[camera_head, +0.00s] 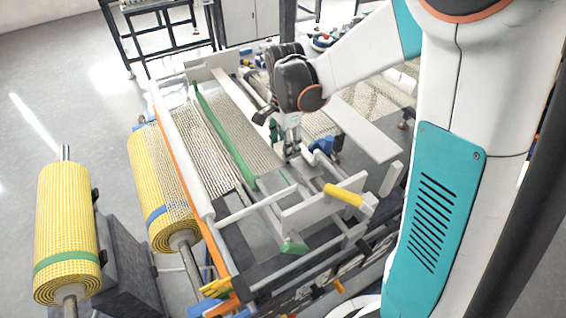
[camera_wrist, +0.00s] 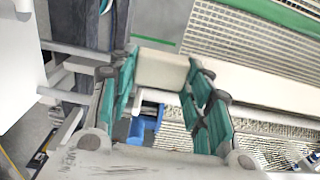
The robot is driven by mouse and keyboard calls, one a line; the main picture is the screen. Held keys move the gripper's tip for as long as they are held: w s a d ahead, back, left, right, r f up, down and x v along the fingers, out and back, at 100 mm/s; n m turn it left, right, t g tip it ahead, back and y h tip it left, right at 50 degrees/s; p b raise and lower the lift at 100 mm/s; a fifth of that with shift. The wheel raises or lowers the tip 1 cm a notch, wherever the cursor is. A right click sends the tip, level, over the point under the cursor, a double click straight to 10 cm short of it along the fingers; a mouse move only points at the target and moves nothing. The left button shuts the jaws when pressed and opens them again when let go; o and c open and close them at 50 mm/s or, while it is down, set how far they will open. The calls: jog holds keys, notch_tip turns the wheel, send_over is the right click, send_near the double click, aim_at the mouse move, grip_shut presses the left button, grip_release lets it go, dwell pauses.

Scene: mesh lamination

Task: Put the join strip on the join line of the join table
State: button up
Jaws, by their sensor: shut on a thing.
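My gripper (camera_head: 291,152) is over the join table and shut on one end of a long cream strip, which I take for the join strip. In the wrist view its teal fingers (camera_wrist: 162,100) stand on either side of the strip's end (camera_wrist: 160,70). The strip runs off to the right there, partly behind a finger. In the head view the strip (camera_head: 233,90) runs up and left from my gripper, partly hidden by my wrist. Woven mesh (camera_head: 245,135) lies beside it. A green bar (camera_head: 222,133) crosses the join table left of the strip. I cannot tell whether the strip touches the table.
Yellow mesh rolls (camera_head: 66,215) stand at the left. A white roller (camera_head: 182,150) and an orange rail (camera_head: 172,165) edge the table. A pale plate (camera_head: 365,128) lies right of my gripper. A yellow-handled roller (camera_head: 343,194) and a blue part (camera_head: 322,146) sit close by.

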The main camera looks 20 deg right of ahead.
notch_tip(320, 180, down, 8)
jog(key=shift+r+b, duration=0.15)
jog(key=shift+b, duration=0.5)
jog(key=shift+f+b, duration=0.35)
jog(key=shift+b, duration=0.05)
jog(key=shift+f, duration=0.25)
jog(key=o, duration=1.1)
jog(key=shift+r, duration=0.15)
